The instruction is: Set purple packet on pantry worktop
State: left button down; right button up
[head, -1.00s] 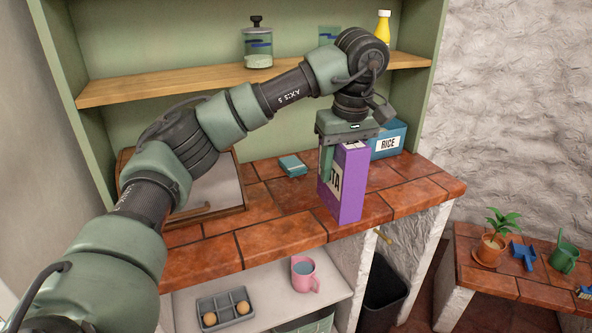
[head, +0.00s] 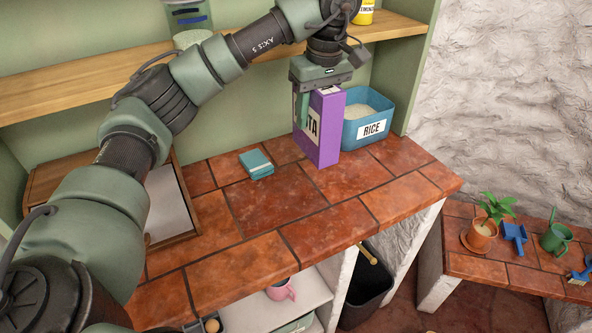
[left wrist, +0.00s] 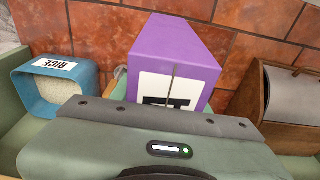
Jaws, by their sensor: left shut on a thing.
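The purple packet (head: 325,130), a tall box with a white label ending in "TA", is upright at the back of the tiled pantry worktop (head: 275,205). My left gripper (head: 318,92) points down and is shut on the packet's upper part from above. The packet's lower end is at or just above the tiles; I cannot tell if it touches. In the left wrist view the purple packet (left wrist: 180,48) stretches away from my gripper over the red tiles. My right gripper is not in view.
A blue RICE bin (head: 370,122) stands right beside the packet. A small teal box (head: 257,164) lies to its left, and a wooden bread box (head: 165,205) is further left. A shelf (head: 90,78) runs above. The worktop's front middle is clear.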

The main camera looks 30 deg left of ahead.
pick_arm(q)
notch_tip(320, 180, down, 16)
jog(key=p, duration=0.2)
jog(key=shift+w+a+f, duration=0.15)
jog(key=shift+a, duration=0.05)
jog(key=shift+f, duration=0.1)
jog(key=shift+f, duration=0.15)
jog(key=c, duration=0.7)
grip_release()
